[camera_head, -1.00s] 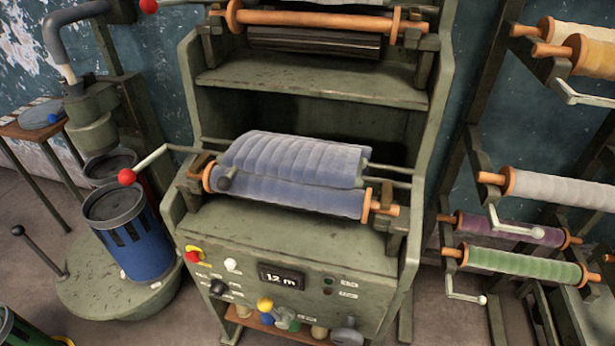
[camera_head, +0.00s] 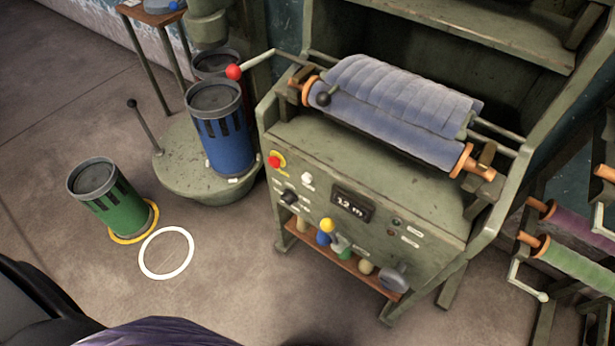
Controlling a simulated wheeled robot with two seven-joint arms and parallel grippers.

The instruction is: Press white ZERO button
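The white button (camera_head: 307,179) sits on the sloped front panel of the green machine (camera_head: 400,165), right of a red knob on a yellow base (camera_head: 275,161) and above a black knob (camera_head: 290,196). The panel lettering is too small to read. A display (camera_head: 352,204) to its right seems to read 12 m. Neither of my grippers shows in the head view.
A blue cloth roll (camera_head: 395,105) lies on top of the machine. A red-tipped lever (camera_head: 233,72) sticks out at its left. Blue (camera_head: 222,135) and green (camera_head: 112,200) canisters stand left. A white floor ring (camera_head: 166,253) lies in front. Open floor lies at left.

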